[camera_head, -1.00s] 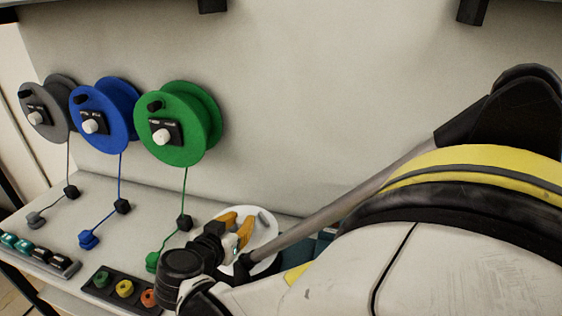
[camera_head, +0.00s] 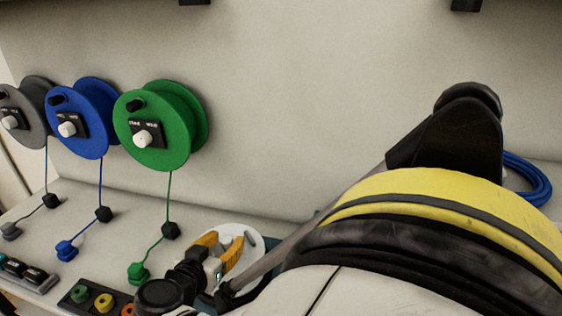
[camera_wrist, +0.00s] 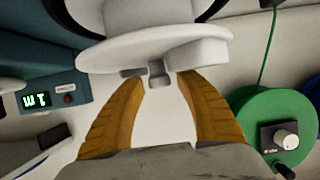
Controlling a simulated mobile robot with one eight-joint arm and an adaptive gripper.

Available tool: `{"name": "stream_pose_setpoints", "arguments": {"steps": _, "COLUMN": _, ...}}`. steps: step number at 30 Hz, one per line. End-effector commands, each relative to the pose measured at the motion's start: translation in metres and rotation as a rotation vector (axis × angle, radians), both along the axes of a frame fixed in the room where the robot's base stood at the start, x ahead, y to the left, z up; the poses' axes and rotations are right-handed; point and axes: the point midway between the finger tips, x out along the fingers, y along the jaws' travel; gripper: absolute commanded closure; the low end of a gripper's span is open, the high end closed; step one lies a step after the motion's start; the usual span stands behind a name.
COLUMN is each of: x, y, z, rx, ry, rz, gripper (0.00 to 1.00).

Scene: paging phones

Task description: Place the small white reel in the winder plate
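The small white reel (camera_wrist: 205,48) fills the top of the wrist view as pale round flanges. A white disc (camera_head: 245,230) with a small grey peg shows behind my gripper in the head view; I cannot tell whether it is the reel's flange or the winder plate. My gripper (camera_head: 222,240) has its two orange fingers spread, with a clear gap between them. In the wrist view the fingertips (camera_wrist: 160,76) reach the near edge of the white reel, with a small grey tab between them. The fingers do not close on it. The plate's seating is hidden.
A teal unit with a lit display (camera_wrist: 36,100) stands beside the white reel. Grey (camera_head: 22,112), blue (camera_head: 80,118) and green (camera_head: 160,125) reels hang on the wall with cords. A button strip (camera_head: 95,300) lies at the front left. A blue cable coil (camera_head: 528,182) lies right.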

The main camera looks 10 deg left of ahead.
Motion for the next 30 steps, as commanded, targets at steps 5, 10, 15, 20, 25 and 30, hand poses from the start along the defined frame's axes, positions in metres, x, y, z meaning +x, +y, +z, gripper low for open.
{"name": "stream_pose_setpoints", "arguments": {"steps": 5, "x": 0.0, "y": 0.0, "z": 0.0, "rx": 0.0, "ry": 0.0, "rz": 0.0, "gripper": 0.58}}
{"name": "stream_pose_setpoints", "arguments": {"steps": 10, "x": -0.005, "y": 0.001, "z": 0.007, "rx": 0.0, "ry": 0.0, "rz": 0.002, "gripper": 0.58}}
{"name": "stream_pose_setpoints", "arguments": {"steps": 15, "x": -0.037, "y": 0.004, "z": 0.022, "rx": -0.001, "ry": -0.001, "rz": 0.006, "gripper": 0.58}}
{"name": "stream_pose_setpoints", "arguments": {"steps": 20, "x": -0.071, "y": 0.008, "z": 0.036, "rx": -0.001, "ry": 0.0, "rz": 0.006, "gripper": 0.58}}
{"name": "stream_pose_setpoints", "arguments": {"steps": 25, "x": -0.098, "y": 0.009, "z": 0.046, "rx": -0.001, "ry": 0.0, "rz": 0.004, "gripper": 0.58}}
{"name": "stream_pose_setpoints", "arguments": {"steps": 30, "x": -0.11, "y": 0.01, "z": 0.049, "rx": 0.0, "ry": 0.0, "rz": 0.001, "gripper": 0.58}}
